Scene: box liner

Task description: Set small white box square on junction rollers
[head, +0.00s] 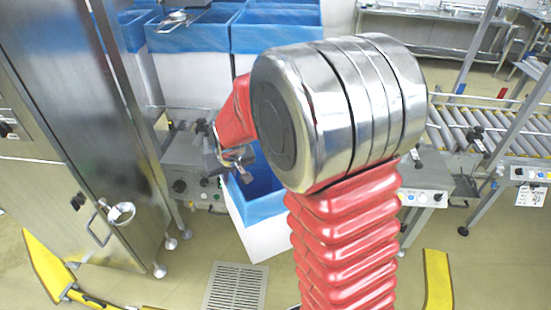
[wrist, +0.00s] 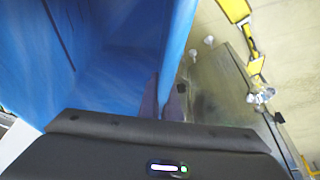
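A small white box (head: 268,240) with a blue liner (head: 262,205) stands below and left of my wrist in the head view, partly hidden by my red arm. It appears turned at an angle. My gripper (head: 236,163) is at its upper left rim. In the wrist view, the blue liner (wrist: 110,75) fills the left and middle, and a dark finger (wrist: 167,103) is against or beside its right edge. Whether the fingers are shut on the wall is unclear. Rollers (head: 495,133) show at right; the junction is largely hidden behind my arm.
Other white boxes with blue liners (head: 190,35) stand at the back. A tall steel cabinet (head: 85,130) is at left. Grey conveyor end units (head: 190,165) flank the box. A floor drain (head: 236,288) and yellow floor guards (head: 437,280) are in front.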

